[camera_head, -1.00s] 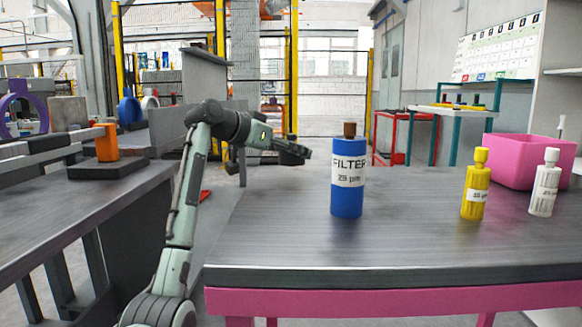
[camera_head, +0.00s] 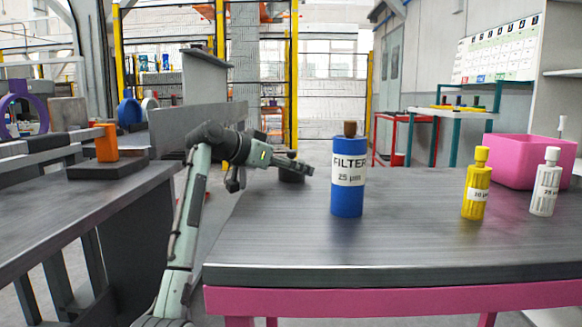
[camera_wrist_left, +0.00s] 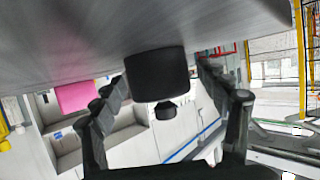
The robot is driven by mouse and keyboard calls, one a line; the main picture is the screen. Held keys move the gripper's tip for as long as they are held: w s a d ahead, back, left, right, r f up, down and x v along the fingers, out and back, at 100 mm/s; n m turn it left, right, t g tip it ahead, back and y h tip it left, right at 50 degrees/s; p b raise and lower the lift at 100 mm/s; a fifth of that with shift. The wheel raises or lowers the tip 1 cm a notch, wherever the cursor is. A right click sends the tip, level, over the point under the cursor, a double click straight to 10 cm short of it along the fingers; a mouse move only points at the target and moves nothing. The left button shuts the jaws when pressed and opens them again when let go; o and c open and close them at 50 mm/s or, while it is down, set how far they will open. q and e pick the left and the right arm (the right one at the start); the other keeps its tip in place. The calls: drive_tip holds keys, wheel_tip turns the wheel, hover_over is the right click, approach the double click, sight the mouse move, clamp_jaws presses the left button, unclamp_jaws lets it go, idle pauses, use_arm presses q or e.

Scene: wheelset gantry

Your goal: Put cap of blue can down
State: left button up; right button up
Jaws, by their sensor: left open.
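A blue can (camera_head: 347,198) labelled FILTER 25 µm stands upright on the dark grey table, with a narrow brown top and no cap on it. The black cap (camera_head: 291,176) is left of the can, at the table's left part. In the left wrist view, where the table is at the top, the black cap (camera_wrist_left: 157,77) has its wide face at the table surface and a small knob pointing away from it. My left gripper (camera_head: 303,167) is open, its fingers on either side of the cap with gaps visible. My right gripper is not in view.
A yellow bottle (camera_head: 476,190) and a white bottle (camera_head: 546,188) stand to the right, before a pink bin (camera_head: 510,165). The table top (camera_head: 400,240) is clear in front. Another bench (camera_head: 80,210) is at the left, across a gap.

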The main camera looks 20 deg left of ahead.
use_arm(q)
drive_tip(key=shift+a+r, duration=0.1)
drive_tip(key=shift+r, duration=0.1)
drive_tip(key=v, duration=1)
drive_tip(key=shift+s+a+p, duration=0.2)
drive_tip(key=shift+s+p, duration=0.1)
drive_tip(key=shift+s+a+r, duration=0.2)
drive_tip(key=shift+s+r, duration=0.05)
drive_tip(key=shift+s, duration=0.25)
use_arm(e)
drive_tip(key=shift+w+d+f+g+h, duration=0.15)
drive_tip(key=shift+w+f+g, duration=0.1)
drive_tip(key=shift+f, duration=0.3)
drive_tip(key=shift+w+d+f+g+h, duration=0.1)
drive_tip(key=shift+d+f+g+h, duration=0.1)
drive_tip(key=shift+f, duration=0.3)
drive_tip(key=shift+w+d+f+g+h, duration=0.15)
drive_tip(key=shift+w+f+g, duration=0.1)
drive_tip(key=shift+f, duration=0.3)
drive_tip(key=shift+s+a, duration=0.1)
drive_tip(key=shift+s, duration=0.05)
